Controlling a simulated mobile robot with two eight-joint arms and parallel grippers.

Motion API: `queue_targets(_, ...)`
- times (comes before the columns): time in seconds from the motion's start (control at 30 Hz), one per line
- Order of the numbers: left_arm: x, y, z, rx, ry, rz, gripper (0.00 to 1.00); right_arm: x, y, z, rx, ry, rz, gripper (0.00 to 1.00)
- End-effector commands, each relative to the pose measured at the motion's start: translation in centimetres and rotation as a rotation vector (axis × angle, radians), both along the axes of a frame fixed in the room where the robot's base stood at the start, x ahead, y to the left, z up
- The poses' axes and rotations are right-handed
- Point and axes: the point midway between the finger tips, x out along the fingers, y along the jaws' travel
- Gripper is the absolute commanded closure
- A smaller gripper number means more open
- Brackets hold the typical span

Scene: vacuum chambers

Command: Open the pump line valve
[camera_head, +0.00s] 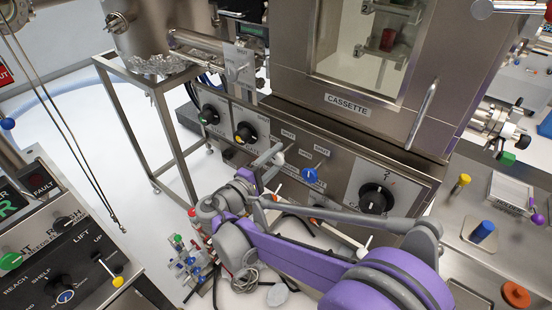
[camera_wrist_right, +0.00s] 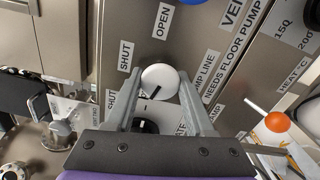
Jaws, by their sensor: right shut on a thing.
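The pump line valve's round white knob (camera_wrist_right: 160,78) sits on the metal panel between the fingers of my right gripper (camera_wrist_right: 162,88), which is shut on it. A dark mark shows on the lower left part of the knob's face. An OPEN label (camera_wrist_right: 162,20) is above the knob, a SHUT label (camera_wrist_right: 125,55) to its left, and a PUMP LINE label (camera_wrist_right: 206,72) to its right. In the head view my right gripper (camera_head: 270,163) reaches the panel below the cassette chamber, and its fingers partly hide the knob. My left gripper is not in view.
A blue knob (camera_head: 310,174) is close to the right of my gripper, with a large black dial (camera_head: 375,199) farther right. The metal frame (camera_head: 160,130) and control console (camera_head: 60,260) stand left; a bench (camera_head: 480,260) stands right.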

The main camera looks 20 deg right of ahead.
Motion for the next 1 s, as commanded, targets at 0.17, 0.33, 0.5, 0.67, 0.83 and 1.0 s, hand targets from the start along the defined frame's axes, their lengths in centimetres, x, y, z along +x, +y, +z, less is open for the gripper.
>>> queue_targets(0.17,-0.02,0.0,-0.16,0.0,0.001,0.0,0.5,-0.03,0.01,-0.11,-0.075,0.099,0.0,1.0)
queue_targets(0.33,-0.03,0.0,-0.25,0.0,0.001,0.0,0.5,-0.04,0.0,-0.12,-0.128,0.167,0.0,1.0)
queue_targets(0.5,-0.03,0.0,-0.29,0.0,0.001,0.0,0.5,-0.04,0.0,-0.13,-0.159,0.207,0.0,1.0)
queue_targets(0.67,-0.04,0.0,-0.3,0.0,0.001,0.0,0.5,-0.04,0.0,-0.13,-0.172,0.224,0.0,1.0)
queue_targets(0.83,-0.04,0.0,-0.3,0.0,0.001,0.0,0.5,-0.04,0.0,-0.13,-0.175,0.227,0.0,1.0)
queue_targets(1.0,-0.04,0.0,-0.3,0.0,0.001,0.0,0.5,-0.04,0.0,-0.13,-0.175,0.228,0.001,1.0)
